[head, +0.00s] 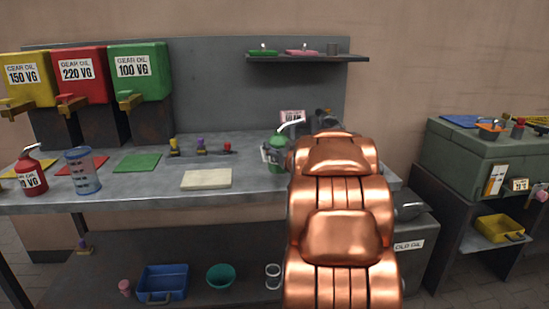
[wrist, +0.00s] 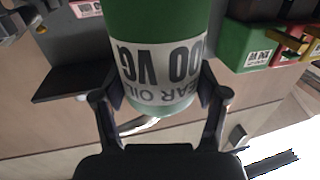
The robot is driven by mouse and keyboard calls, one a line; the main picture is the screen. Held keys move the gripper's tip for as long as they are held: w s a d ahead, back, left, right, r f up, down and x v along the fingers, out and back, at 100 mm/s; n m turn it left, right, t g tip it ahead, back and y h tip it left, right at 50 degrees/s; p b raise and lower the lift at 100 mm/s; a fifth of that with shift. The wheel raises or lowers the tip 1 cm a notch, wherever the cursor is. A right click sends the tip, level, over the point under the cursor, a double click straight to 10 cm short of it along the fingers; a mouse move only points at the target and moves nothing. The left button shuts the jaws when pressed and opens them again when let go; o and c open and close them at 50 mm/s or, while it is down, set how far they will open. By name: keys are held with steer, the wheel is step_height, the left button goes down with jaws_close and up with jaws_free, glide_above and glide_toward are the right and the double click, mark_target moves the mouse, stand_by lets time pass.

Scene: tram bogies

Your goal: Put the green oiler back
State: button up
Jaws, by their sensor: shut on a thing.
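The green oiler (head: 277,160) shows in the head view over the right part of the grey bench, its metal spout up and its right side hidden by my copper arm. In the wrist view the green oiler (wrist: 160,25) fills the top middle, its GEAR OIL 100 VG label upside down. My gripper (wrist: 160,97) is shut on its body, one finger on each side. In the head view my gripper (head: 266,154) is mostly hidden. I cannot tell whether the oiler's base touches the bench. A flat green mat (head: 137,163) lies empty below the green 100 VG tank (head: 139,72).
A red oiler (head: 31,175) and a clear blue jug (head: 83,172) stand at the bench's left. A cream pad (head: 206,179) lies near the front edge. Small coloured items (head: 200,147) stand behind it. A shelf (head: 307,58) hangs above. The bench between mat and pad is clear.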

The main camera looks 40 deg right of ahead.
steer(key=shift+w+a, duration=0.15)
steer(key=shift+w, duration=0.4)
steer(key=shift+w+f+b, duration=0.2)
steer(key=shift+f, duration=0.7)
steer(key=shift+w+f+b, duration=0.15)
steer(key=shift+f, duration=0.7)
steer(key=shift+f, duration=0.1)
steer(key=o, duration=1.7)
steer(key=v, duration=1.2)
steer(key=shift+a+p, duration=0.1)
steer(key=shift+p, duration=0.25)
